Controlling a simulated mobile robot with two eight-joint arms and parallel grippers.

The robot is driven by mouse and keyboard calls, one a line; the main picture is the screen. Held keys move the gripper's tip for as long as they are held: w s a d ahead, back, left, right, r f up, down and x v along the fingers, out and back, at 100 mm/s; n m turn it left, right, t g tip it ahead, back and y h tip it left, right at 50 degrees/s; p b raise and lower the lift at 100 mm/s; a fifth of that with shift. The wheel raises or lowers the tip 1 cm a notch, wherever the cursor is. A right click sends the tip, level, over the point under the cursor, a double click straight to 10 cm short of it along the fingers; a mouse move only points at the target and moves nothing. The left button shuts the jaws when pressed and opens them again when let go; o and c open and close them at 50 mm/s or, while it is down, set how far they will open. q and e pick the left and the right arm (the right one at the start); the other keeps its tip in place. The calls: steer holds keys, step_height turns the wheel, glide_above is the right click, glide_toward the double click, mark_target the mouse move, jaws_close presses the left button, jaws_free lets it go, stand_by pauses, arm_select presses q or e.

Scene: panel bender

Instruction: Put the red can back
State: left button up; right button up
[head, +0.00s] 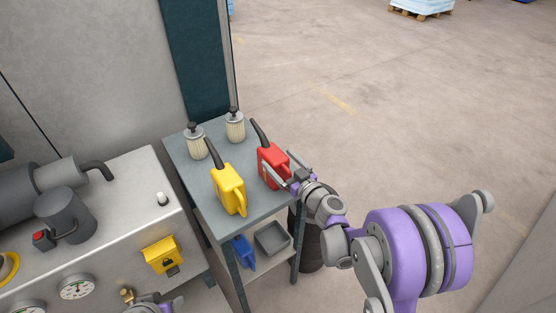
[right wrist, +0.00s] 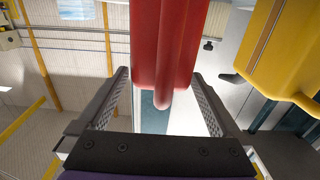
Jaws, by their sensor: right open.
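The red can (head: 272,160), with a dark spout, stands upright on the grey top of a small table (head: 262,199). My right gripper (head: 281,168) is open at the can's right side, its fingers reaching toward the handle. In the right wrist view the red can (right wrist: 172,40) and its rounded handle lie between the two open fingers (right wrist: 160,76), with gaps on both sides. A grey and purple part at the bottom edge of the head view looks like my left gripper (head: 150,304); its fingers cannot be made out.
A yellow can (head: 229,190) stands close left of the red one. Two jars with dark tops (head: 235,128) stand behind. A grey bin (head: 271,238) and a blue item (head: 243,252) sit below.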

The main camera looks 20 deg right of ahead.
steer(key=b+v, duration=0.1)
steer(key=v, duration=0.9)
steer(key=shift+s, duration=0.25)
steer(key=s+a+f+g, duration=0.3)
steer(key=s+a+g, duration=0.4)
steer(key=s+a, duration=0.2)
steer(key=s+d+f+m+g+h, duration=0.1)
steer(key=s+d+m+g+h, duration=0.1)
steer(key=s, duration=0.4)
steer(key=s+d+f+m+g+h, duration=0.2)
steer(key=s+d+h, duration=0.2)
steer(key=s, duration=0.3)
steer(key=shift+s+f, duration=0.2)
steer(key=shift+f, duration=0.05)
steer(key=shift+d, duration=0.15)
steer(key=shift+c, duration=0.2)
